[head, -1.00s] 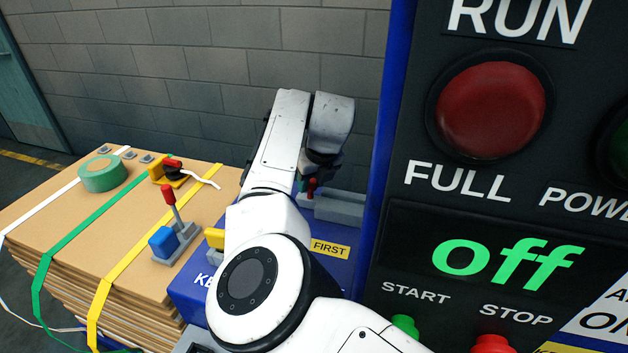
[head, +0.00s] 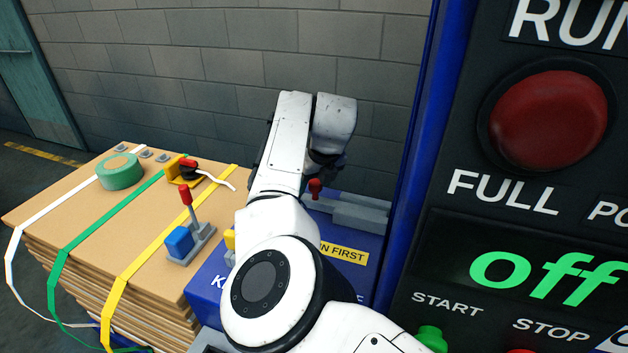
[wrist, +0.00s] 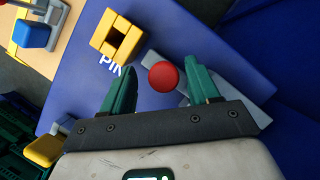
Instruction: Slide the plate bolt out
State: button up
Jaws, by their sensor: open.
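The plate bolt shows as a red round knob (wrist: 163,76) on a grey housing on a blue surface, in the wrist view. A gap shows between the knob and each finger. I cannot tell how far above the knob the fingertips are. My arm hides the gripper's fingers in the head view.
A yellow square bracket (wrist: 117,37) marked PIN stands left of the knob. A control panel (head: 460,250) reading "off" fills the right. A strapped cardboard stack (head: 130,210) at left carries green tape (head: 121,172) and a blue block with a red-tipped lever (head: 180,242).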

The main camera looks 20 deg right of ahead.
jog(key=b+v, duration=0.2)
jog(key=v, duration=0.8)
jog(key=shift+r, duration=0.35)
jog(key=shift+s, duration=0.1)
jog(key=shift+a, duration=0.1)
